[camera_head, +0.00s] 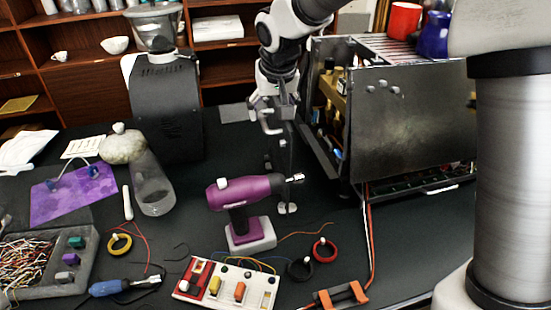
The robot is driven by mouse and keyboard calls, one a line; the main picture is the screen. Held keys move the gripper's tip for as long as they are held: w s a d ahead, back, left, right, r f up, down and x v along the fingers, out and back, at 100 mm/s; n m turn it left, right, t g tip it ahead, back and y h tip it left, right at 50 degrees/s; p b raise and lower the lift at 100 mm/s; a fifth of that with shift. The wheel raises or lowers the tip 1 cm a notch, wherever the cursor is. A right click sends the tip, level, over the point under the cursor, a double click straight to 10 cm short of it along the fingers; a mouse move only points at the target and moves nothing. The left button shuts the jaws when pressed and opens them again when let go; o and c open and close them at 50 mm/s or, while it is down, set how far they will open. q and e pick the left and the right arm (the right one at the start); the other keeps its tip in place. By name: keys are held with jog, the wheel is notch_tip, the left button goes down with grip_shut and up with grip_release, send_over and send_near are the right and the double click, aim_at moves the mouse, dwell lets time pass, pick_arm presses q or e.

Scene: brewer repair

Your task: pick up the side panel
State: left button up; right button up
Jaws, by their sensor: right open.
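A thin dark upright piece (288,165), which looks like the side panel seen nearly edge-on, stands on the dark worktop left of the brewer. A small pale foot or knob shows at its bottom. My right gripper (272,118) comes down from above and is open at the upper part of this piece. I cannot tell whether the fingers touch it or straddle it. The brewer (415,125) is a large metal box whose left side is open, showing brass and wiring inside. My left gripper is not in view.
A purple power tool (245,190) stands in front of the panel. A breadboard (228,284), a red ring (325,250) and an orange-ended part (341,295) lie nearer. A black grinder (165,105) stands left. Red and blue mugs (404,19) sit atop the brewer.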

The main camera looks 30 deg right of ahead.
jog(key=x, duration=0.2)
jog(key=p+x, duration=0.1)
jog(key=x, duration=0.2)
jog(key=shift+w, duration=0.4)
jog(key=shift+s+r, duration=0.1)
jog(key=shift+s, duration=0.05)
grip_shut()
jog(key=shift+r, duration=0.1)
